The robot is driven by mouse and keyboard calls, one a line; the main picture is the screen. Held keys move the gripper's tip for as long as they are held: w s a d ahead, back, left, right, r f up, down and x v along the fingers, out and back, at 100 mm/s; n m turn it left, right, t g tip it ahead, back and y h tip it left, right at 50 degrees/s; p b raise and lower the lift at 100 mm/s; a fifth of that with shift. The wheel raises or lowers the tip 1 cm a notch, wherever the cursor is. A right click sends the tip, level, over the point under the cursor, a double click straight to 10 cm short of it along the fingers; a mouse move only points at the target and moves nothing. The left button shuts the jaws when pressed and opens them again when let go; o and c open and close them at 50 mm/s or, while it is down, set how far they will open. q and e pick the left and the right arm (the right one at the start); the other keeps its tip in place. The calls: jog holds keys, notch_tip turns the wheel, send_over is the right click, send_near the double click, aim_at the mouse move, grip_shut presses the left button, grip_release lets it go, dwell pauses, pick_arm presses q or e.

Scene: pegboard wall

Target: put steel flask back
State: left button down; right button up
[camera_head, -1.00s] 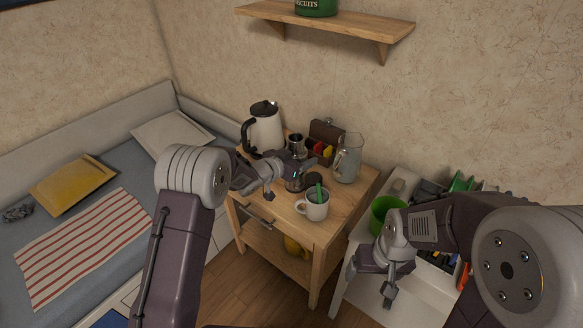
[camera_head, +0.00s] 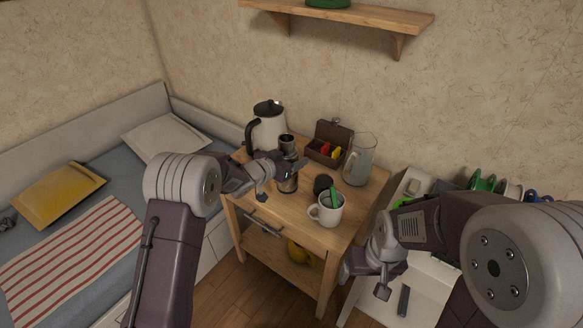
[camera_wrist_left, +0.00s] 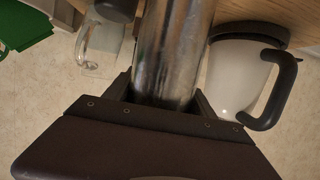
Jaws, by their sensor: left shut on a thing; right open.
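The steel flask (camera_head: 288,184) is a shiny upright cylinder over the small wooden table, in front of the white kettle. My left gripper (camera_head: 277,172) is shut on its middle and hides part of it. In the left wrist view the flask's steel body (camera_wrist_left: 172,50) runs up between the jaws. I cannot tell whether its base touches the tabletop. My right gripper (camera_head: 364,282) is open and empty, low in front of the white unit, away from the flask.
On the wooden table (camera_head: 290,211) stand the white kettle (camera_head: 268,130), a tea box (camera_head: 326,150), a glass jug (camera_head: 359,162), a dark round object (camera_head: 323,184) and a white mug (camera_head: 328,212) with something green inside. A wooden shelf (camera_head: 350,20) hangs above. A bed (camera_head: 120,180) lies left.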

pick_arm(q)
notch_tip(320, 180, down, 3)
jog(key=shift+f+b, duration=0.1)
jog(key=shift+b, duration=0.2)
jog(key=shift+w, duration=0.15)
jog(key=shift+c, duration=1.5)
grip_release()
jog(key=shift+f, duration=0.15)
